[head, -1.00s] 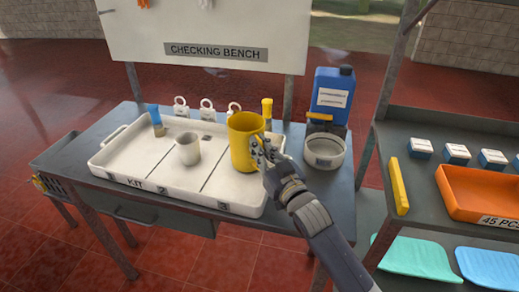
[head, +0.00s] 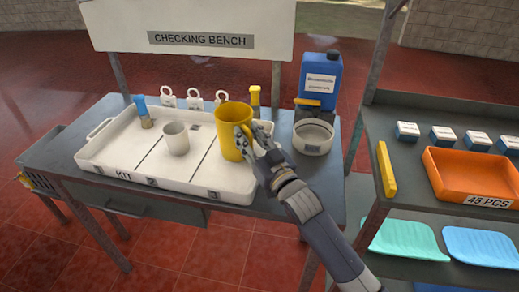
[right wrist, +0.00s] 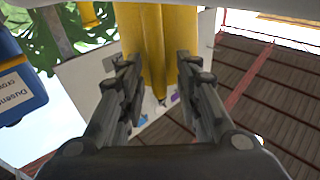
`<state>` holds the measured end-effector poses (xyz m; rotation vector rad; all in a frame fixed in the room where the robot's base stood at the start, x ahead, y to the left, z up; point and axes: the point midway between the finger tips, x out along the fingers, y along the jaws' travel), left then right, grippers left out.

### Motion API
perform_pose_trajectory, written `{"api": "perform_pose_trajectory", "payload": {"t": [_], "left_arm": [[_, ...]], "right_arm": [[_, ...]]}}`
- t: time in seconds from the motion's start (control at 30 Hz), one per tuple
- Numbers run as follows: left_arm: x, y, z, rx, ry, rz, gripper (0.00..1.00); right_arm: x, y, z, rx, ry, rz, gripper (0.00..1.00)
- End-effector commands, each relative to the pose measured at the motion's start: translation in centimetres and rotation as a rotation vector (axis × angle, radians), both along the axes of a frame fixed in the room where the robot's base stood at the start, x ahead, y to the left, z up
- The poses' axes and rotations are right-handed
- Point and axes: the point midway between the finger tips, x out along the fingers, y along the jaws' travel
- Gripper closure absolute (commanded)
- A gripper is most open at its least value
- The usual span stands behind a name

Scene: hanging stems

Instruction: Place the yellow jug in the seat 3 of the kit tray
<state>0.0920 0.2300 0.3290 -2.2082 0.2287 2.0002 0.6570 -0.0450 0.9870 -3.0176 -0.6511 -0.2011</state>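The yellow jug (head: 232,135) is upright in seat 3, the right-hand section of the white kit tray (head: 128,181). Its base looks to be on the tray floor, but the contact is hard to make out. My right gripper (head: 253,140) is at the jug's near right side, around the handle. In the right wrist view its two fingers (right wrist: 158,85) stand apart on either side of the yellow handle (right wrist: 156,55), with the jug's body behind. The fingers do not look closed on it. My left gripper is not in view.
A grey-white cup (head: 176,139) stands in the middle section and a blue-topped item (head: 142,109) in the left one. A white bowl (head: 313,138), a blue canister (head: 320,80) and a yellow-topped item (head: 255,97) are close behind and right of the jug.

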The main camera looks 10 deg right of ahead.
Motion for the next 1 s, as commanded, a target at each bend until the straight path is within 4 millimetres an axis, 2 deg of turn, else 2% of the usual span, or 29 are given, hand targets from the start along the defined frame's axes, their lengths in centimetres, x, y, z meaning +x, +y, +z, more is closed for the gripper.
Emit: {"api": "perform_pose_trajectory", "payload": {"t": [0.3, 0.5, 0.7, 1.0], "left_arm": [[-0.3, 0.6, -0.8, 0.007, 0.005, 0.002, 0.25], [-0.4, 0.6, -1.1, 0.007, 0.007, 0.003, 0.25], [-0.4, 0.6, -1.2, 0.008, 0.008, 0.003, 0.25], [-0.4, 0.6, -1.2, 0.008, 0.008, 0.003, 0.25]], "right_arm": [[-5.8, -2.6, -1.4, -0.003, 0.007, 0.0, 0.69], [-8.9, -4.0, -1.8, -0.002, 0.006, -0.001, 0.69], [-10.3, -4.7, -1.8, -0.003, 0.004, -0.001, 0.69], [-10.5, -4.7, -1.8, -0.002, 0.004, -0.001, 0.69]]}}
